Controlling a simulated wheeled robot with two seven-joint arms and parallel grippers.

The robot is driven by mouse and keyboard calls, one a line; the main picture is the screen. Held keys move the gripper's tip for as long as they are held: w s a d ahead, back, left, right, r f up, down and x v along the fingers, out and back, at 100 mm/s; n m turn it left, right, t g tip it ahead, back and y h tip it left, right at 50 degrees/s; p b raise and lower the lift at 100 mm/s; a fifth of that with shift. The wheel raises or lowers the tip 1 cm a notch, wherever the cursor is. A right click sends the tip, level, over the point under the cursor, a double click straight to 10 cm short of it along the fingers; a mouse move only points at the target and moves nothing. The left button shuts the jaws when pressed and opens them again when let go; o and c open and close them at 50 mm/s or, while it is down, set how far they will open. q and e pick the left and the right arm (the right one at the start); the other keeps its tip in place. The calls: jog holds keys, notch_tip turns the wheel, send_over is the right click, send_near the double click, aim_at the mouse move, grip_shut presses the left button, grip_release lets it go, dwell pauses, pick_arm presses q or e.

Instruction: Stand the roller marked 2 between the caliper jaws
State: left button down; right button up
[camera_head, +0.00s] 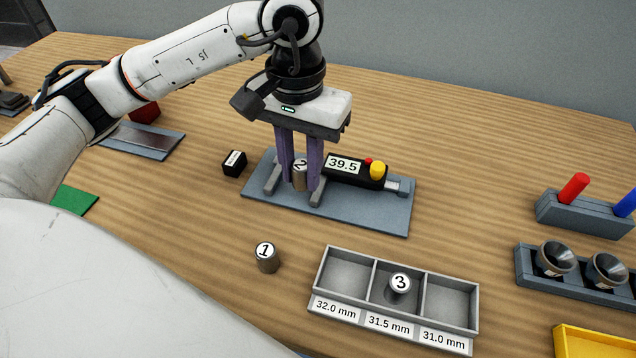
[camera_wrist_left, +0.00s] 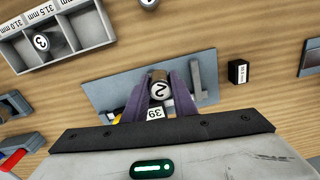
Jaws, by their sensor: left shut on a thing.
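The roller marked 2 (camera_head: 299,182) is a short metal cylinder with a white numbered top, upright between my left gripper's purple fingers. My left gripper (camera_head: 301,186) is shut on it, above the blue-grey caliper plate (camera_head: 365,216). The roller also shows in the left wrist view (camera_wrist_left: 160,92). The caliper (camera_head: 346,169) has a black body reading 39.5. One grey jaw (camera_head: 271,181) is left of the roller, the other (camera_head: 317,192) right of it, partly behind a finger. The roller appears between the jaws; whether its base touches the plate I cannot tell.
Roller 1 (camera_head: 267,258) stands on the table in front. A three-compartment tray (camera_head: 318,283) holds roller 3 (camera_head: 399,287) in its middle, 31.5 mm compartment. A small black block (camera_head: 234,163) is left of the plate. Racks and a yellow tray (camera_head: 598,343) are at right.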

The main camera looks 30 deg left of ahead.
aim_at(295, 177)
pick_arm(q)
notch_tip(295, 177, up, 4)
jog(key=w+a+n, duration=0.1)
jog(key=w+a, duration=0.1)
jog(key=a, duration=0.1)
notch_tip(295, 177, down, 9)
jog(key=shift+w+f+p, duration=0.1)
jog(key=shift+w+p, duration=0.05)
jog(key=shift+p, duration=0.3)
jog(key=shift+f, duration=0.2)
jog(key=c, duration=1.7)
grip_release()
jog(key=shift+c, duration=0.2)
jog(key=shift+r, duration=0.1)
